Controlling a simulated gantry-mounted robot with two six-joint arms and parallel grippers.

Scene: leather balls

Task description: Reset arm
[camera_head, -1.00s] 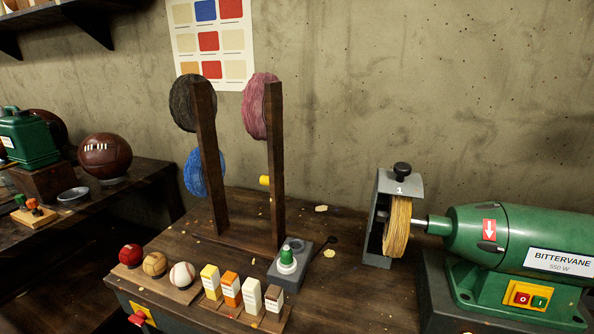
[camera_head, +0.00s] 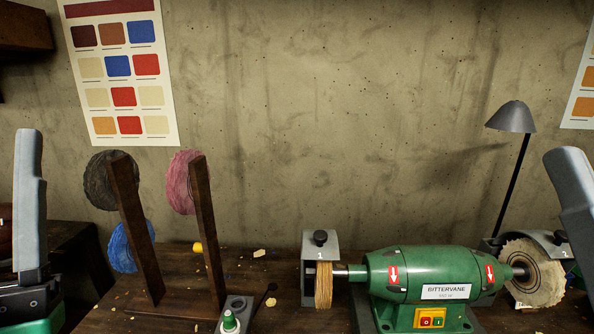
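A grey upright link of my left arm (camera_head: 29,205) stands at the left edge of the head view. A grey tilted link of my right arm (camera_head: 574,190) shows at the right edge. Neither gripper's fingers show in this view, so I cannot see whether they hold anything. Both arm parts are at the sides, and nothing of mine is over the middle of the bench.
A green buffing machine (camera_head: 428,275) has a tan wheel (camera_head: 324,286) on its left and a pale wheel (camera_head: 535,272) on its right. A wooden rack (camera_head: 208,235) holds coloured discs. A grey lamp (camera_head: 511,117) stands behind. The wooden bench (camera_head: 277,318) shows bare patches.

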